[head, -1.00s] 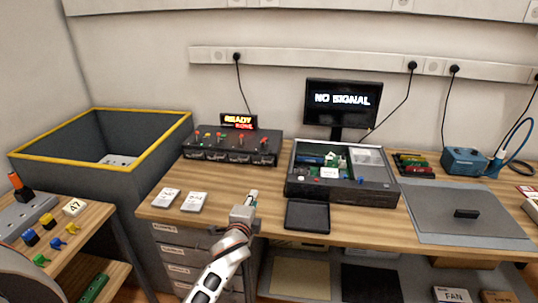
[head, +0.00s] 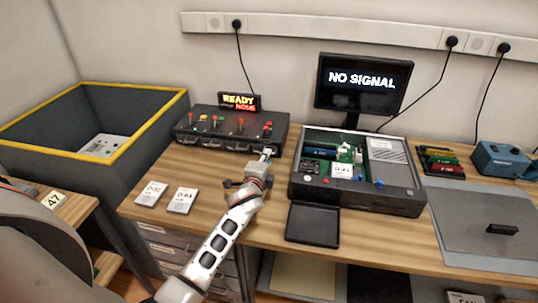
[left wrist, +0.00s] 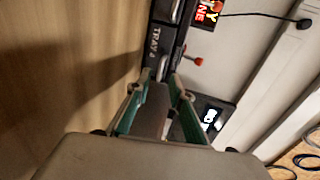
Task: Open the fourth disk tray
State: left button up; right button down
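The black disk unit (head: 228,128) stands at the back of the bench, with coloured levers on top and a row of tray fronts. The fourth tray is at its right end; its front, labelled "TRAY 4" (left wrist: 154,42), shows in the left wrist view with a pale handle (left wrist: 162,70). My left gripper (head: 268,154) is just in front of that end. In the left wrist view my left gripper (left wrist: 160,78) is open, its green-padded fingers apart and pointing at the handle. I cannot tell whether they touch it. My right gripper is not in view.
A display (head: 239,102) behind the unit reads "READY NONE". An opened computer case (head: 405,203) stands to the right, with a black tray (head: 312,224) before it. Two white cards (head: 181,201) lie front left. A yellow-rimmed bin (head: 100,152) is at left.

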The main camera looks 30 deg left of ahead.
pick_arm(q)
jog(key=x, duration=0.2)
jog(key=shift+w+f, duration=0.25)
jog(key=shift+w, duration=0.05)
jog(key=shift+w+a+b, duration=0.2)
jog(key=shift+w+b, duration=0.1)
jog(key=shift+w, duration=0.35)
grip_shut()
